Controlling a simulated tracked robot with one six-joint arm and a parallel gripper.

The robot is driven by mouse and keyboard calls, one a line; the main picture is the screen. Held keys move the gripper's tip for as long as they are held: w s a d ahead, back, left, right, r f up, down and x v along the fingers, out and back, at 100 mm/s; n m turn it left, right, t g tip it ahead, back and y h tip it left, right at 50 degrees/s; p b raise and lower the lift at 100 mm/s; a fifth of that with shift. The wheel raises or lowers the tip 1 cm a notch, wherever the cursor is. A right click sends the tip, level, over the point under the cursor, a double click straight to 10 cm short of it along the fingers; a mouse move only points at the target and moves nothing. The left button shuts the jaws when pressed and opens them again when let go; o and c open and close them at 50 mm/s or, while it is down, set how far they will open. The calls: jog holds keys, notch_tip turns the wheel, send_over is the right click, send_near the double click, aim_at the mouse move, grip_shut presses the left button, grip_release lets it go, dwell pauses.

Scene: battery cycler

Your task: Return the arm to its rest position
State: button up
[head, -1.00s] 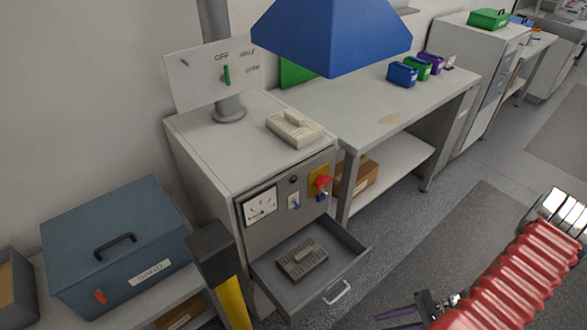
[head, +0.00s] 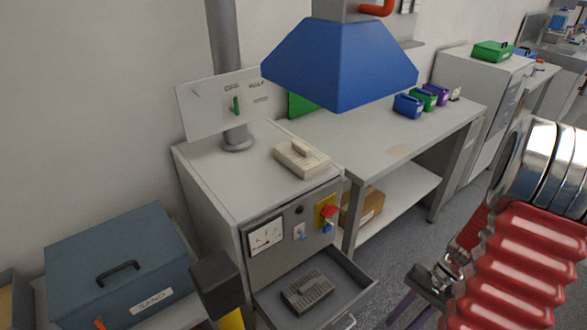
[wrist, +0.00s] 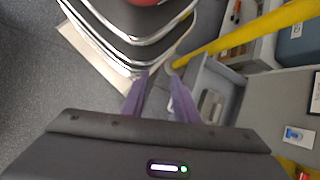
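My red, ribbed arm with chrome rings fills the lower right of the head view. My gripper (head: 402,312) hangs at the bottom of that view, partly cut off by the edge, to the right of the cabinet's open drawer. In the wrist view my gripper (wrist: 158,80) shows two purple fingers, apart, with nothing between them. Chrome rings of my own arm show close beyond the fingertips.
A grey cabinet (head: 205,185) has an open drawer (head: 362,285) holding a grey ribbed block (head: 307,291). A yellow post (wrist: 240,35) crosses the wrist view. Clear floor (head: 398,262) lies beside the workbench (head: 350,135).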

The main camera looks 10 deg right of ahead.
jog(key=w+a+r+n+t+h, duration=0.1)
jog(key=a+r+n+t+h, duration=0.2)
jog(key=a+r, duration=0.7)
jog(key=w+a+r+n+t+h, duration=0.1)
jog(key=a+r+n+t+h, duration=0.2)
jog(key=r, duration=1.5)
jog(key=a+n+t, duration=0.1)
jog(key=a+n, duration=0.2)
jog(key=a, duration=0.4)
jog(key=shift+w+r+n, duration=0.2)
jog(key=shift+w+n, duration=0.1)
jog(key=shift+n, duration=0.1)
